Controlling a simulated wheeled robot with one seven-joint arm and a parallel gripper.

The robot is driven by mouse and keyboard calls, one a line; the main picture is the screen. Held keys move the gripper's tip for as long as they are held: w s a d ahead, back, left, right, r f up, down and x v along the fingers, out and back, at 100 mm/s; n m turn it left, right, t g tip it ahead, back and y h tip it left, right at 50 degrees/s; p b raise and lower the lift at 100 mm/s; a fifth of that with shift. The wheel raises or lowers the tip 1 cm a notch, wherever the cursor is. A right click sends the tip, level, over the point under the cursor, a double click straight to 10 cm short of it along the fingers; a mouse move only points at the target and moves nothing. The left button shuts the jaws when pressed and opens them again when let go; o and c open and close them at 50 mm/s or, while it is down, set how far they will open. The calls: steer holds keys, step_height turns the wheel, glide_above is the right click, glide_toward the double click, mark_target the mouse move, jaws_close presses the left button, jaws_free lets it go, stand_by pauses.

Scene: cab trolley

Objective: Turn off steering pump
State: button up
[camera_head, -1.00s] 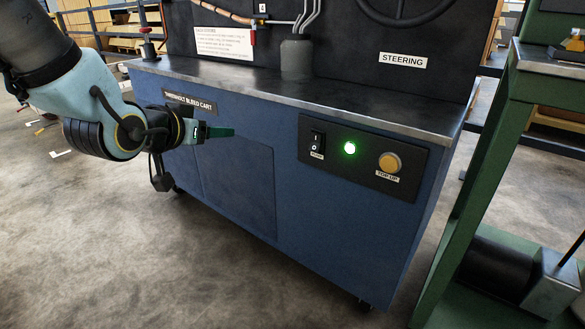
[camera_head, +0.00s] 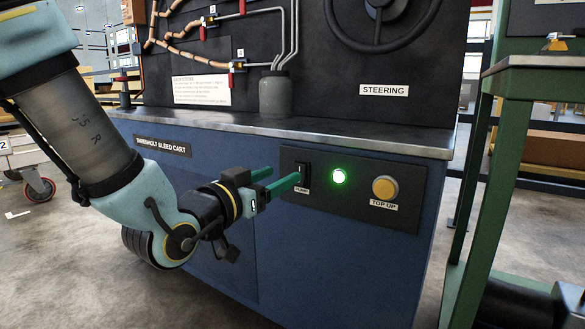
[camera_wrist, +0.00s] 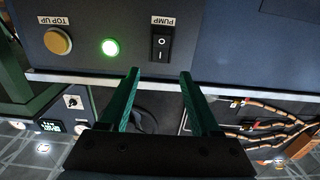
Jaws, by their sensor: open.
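The black pump rocker switch (camera_head: 303,176) is on the dark panel (camera_head: 408,195) on the front of the blue bleed cart (camera_head: 330,265). In the wrist view the switch (camera_wrist: 161,42) shows upside down, with its PUMP label beside it. The green lamp (camera_head: 339,177) next to it is lit; it also shows in the wrist view (camera_wrist: 110,47). My gripper (camera_head: 281,178) is open and empty, its green fingers pointing at the panel. One fingertip overlaps the switch's left edge in the head view; I cannot tell whether it touches. In the wrist view the fingertips (camera_wrist: 160,72) appear just short of the switch.
A yellow TOP UP button (camera_head: 385,188) is right of the lamp. The cart's metal top edge (camera_head: 290,128) juts above the panel. A green bench frame (camera_head: 480,190) stands to the right. A steering wheel (camera_head: 385,20) and a grey reservoir (camera_head: 275,95) are above.

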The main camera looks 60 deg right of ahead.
mark_target(300, 167)
steer(key=d+b, duration=0.1)
steer(key=d, duration=0.5)
steer(key=shift+d+f, duration=0.1)
steer(key=shift+d, duration=0.05)
jaws_close()
stand_by(0.4)
